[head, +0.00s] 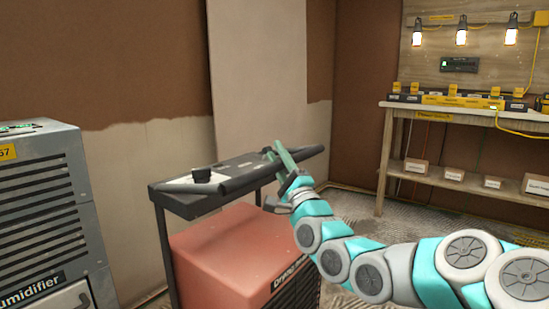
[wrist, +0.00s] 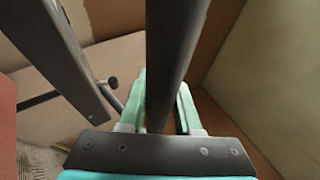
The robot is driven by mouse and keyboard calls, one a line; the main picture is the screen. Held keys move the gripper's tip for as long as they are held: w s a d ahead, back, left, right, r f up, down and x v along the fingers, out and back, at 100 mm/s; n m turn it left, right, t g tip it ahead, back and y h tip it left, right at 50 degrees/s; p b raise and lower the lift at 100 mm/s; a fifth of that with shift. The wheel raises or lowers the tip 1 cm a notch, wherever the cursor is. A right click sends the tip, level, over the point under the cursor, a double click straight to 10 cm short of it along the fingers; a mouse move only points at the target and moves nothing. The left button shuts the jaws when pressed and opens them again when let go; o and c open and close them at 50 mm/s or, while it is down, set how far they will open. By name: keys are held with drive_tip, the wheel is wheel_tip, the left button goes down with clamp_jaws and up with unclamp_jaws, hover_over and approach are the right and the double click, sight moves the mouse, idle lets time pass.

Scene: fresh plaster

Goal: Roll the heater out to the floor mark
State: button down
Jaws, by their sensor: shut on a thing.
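The heater (head: 235,250) is a red box on a dark wheeled frame, partly labelled "Drying" on its front. In the wrist view the bar (wrist: 172,50) runs between the two green fingers of my gripper (wrist: 160,100). The heater's wheels and lower part are out of view. I see no floor mark in either view.
A grey dehumidifier (head: 50,215) stands at the left, with a gap between it and the heater. A wooden workbench (head: 470,117) with chargers and boxes stands at the right by the wall. A pale board (head: 258,75) leans on the wall behind. Patterned floor covering (head: 365,215) shows between heater and bench.

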drive_tip(key=shift+f, duration=0.1)
drive_tip(key=c, duration=0.6)
unclamp_jaws()
drive_tip(key=shift+s+d, duration=0.1)
drive_tip(key=shift+d, duration=0.1)
drive_tip(key=v, duration=0.7)
drive_tip(key=shift+s+d+b, duration=0.2)
drive_tip(key=shift+s+b, duration=0.1)
drive_tip(key=shift+s, duration=0.05)
drive_tip(key=shift+f, duration=0.15)
drive_tip(key=shift+s, duration=0.1)
